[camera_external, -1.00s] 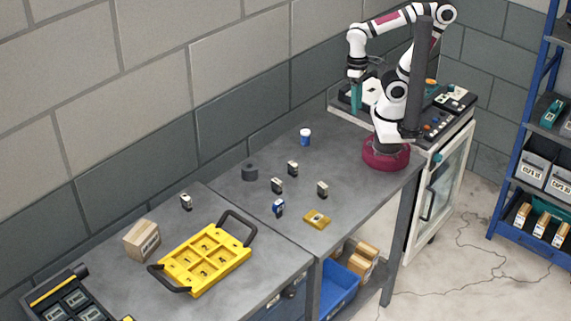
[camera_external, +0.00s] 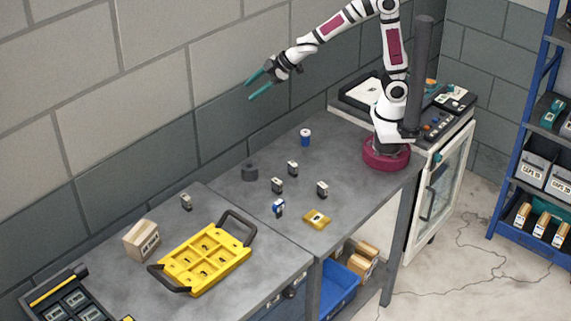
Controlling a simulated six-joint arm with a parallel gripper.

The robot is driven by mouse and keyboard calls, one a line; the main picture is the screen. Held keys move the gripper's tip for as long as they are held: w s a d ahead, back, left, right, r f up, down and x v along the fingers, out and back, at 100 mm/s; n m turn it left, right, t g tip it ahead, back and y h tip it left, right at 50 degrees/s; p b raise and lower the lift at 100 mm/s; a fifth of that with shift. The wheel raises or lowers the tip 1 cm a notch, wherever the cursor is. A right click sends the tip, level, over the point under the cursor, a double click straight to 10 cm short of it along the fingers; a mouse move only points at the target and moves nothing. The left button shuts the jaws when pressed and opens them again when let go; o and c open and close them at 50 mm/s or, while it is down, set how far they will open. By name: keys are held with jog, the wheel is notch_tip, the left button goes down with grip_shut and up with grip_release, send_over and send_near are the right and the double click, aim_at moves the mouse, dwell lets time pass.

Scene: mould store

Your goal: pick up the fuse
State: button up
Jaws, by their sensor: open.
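Several small upright blocks with pale labels stand on the grey bench; they are too small for me to tell which is the fuse. Dark ones include a back block (camera_external: 292,168), a middle block (camera_external: 277,185), a right block (camera_external: 322,189) and a far-left block (camera_external: 186,202). A blue block (camera_external: 278,208) stands nearer the front. My gripper (camera_external: 250,92) is open and empty, raised in front of the wall, with its teal fingers pointing left. It is well above the bench and touches none of the blocks.
A yellow compartment tray (camera_external: 165,262) with black handles and a cardboard box (camera_external: 142,240) stand at left. Bare bench lies between the blocks.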

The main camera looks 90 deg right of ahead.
jog(key=w+a+f+n+y, duration=0.3)
jog(key=a+n+y, duration=0.1)
jog(key=a, duration=0.2)
jog(key=w+a+f+n+y, duration=0.4)
jog(key=a+n, duration=0.1)
jog(key=n+g+y, duration=0.4)
jog(key=n+g, duration=0.7)
jog(key=g, duration=0.6)
send_near(322, 191)
jog(key=x, duration=0.4)
jog(key=s+x, duration=0.1)
jog(key=x, duration=0.1)
jog(key=shift+s+d+f, duration=0.1)
jog(key=shift+s+f, duration=0.05)
jog(key=shift+f, duration=0.2)
grip_shut()
